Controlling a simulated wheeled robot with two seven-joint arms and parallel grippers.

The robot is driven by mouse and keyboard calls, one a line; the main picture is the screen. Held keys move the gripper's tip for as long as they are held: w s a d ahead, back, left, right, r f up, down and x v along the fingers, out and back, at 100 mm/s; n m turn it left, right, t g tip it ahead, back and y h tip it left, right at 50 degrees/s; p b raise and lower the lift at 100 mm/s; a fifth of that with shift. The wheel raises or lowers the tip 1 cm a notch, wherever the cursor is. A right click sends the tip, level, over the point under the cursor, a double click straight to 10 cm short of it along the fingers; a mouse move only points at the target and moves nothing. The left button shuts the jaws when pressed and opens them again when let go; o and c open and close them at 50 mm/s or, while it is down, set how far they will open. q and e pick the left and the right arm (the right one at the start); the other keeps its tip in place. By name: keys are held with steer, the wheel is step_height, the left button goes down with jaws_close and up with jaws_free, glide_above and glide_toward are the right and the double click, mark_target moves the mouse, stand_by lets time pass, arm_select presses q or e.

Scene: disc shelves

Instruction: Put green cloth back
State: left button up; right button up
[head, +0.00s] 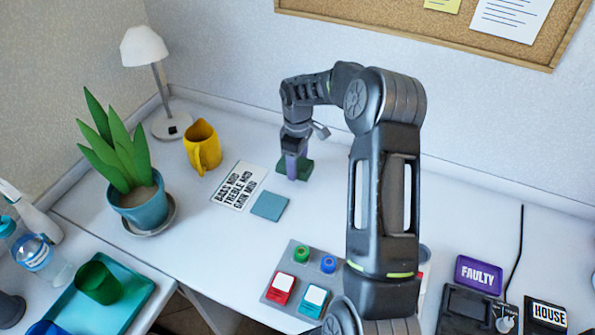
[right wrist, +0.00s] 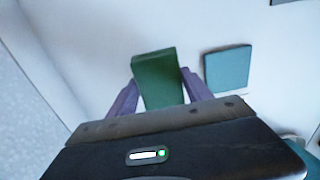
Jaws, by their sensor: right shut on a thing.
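The green cloth (head: 304,168) is a small dark green folded block at the middle of the white table, right of the blue-grey cloth (head: 269,206). My right gripper (head: 292,168) points down and is shut on the green cloth. In the right wrist view the green cloth (right wrist: 158,78) sits between the two purple fingers, and the blue-grey cloth (right wrist: 228,69) lies flat to its right. Whether the green cloth touches the table is hard to tell. My left gripper is not in view.
A printed card (head: 239,186) lies left of the blue-grey cloth. A yellow pitcher (head: 203,146), a lamp (head: 150,75) and a potted plant (head: 140,200) stand at the left. A grey button panel (head: 304,280) lies in front.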

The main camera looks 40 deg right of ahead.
mark_target(298, 163)
steer(key=shift+f, duration=1.75)
steer(key=shift+f, duration=0.1)
steer(key=shift+f, duration=0.15)
steer(key=o, duration=1.5)
steer(key=shift+c, duration=0.2)
step_height(298, 163, up, 13)
steer(key=shift+f+b, duration=0.2)
steer(key=shift+b, duration=0.1)
